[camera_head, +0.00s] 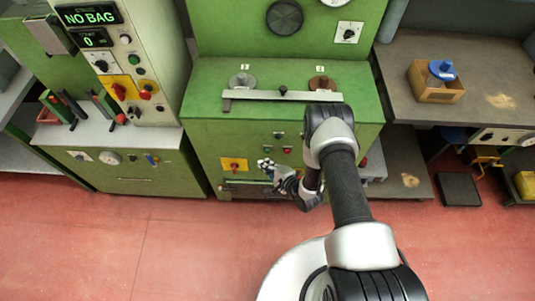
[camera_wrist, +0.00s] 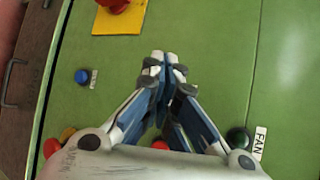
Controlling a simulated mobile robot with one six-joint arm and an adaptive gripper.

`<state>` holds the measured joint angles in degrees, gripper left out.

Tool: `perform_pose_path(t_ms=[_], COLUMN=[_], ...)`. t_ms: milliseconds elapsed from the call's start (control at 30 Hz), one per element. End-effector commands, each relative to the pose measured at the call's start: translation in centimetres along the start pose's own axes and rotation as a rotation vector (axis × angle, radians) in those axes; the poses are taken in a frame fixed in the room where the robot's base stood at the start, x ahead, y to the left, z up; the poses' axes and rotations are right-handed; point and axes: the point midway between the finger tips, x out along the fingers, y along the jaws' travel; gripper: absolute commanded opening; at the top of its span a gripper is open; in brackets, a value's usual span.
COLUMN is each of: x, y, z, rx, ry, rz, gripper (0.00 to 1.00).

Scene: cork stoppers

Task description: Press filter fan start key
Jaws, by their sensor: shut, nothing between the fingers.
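A dark green round button (camera_wrist: 238,138) sits beside a white label reading FAN (camera_wrist: 260,142) on the green panel, at the lower right of the wrist view. My gripper's finger partly overlaps its lower left. My gripper (camera_wrist: 165,62) is shut and empty, its fingertips together up and left of that button in the picture. In the head view my gripper (camera_head: 265,164) is in front of the middle green cabinet (camera_head: 205,145), near its yellow switch plate. Small dark and red buttons (camera_head: 287,151) show on the cabinet front, above and right of the gripper. Contact with the panel cannot be told.
A red knob on a yellow plate (camera_wrist: 120,18) and a blue button (camera_wrist: 82,76) are on the panel. Yellow (camera_wrist: 67,133) and red buttons (camera_wrist: 52,147) are at the lower left. A metal bar (camera_head: 260,95) lies along the cabinet's top ledge.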

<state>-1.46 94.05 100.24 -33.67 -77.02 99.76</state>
Motion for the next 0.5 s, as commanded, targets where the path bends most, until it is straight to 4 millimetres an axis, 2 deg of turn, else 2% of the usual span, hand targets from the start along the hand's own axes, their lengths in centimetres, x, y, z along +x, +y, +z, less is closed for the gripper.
perform_pose_path(t_ms=[200, 500], x=[0.85, 0.88], y=[-0.59, -0.67], z=[-0.62, -0.64], rx=[-0.001, 0.000], ry=[0.000, 0.000], rz=[0.000, 0.001], gripper=[0.00, 0.00])
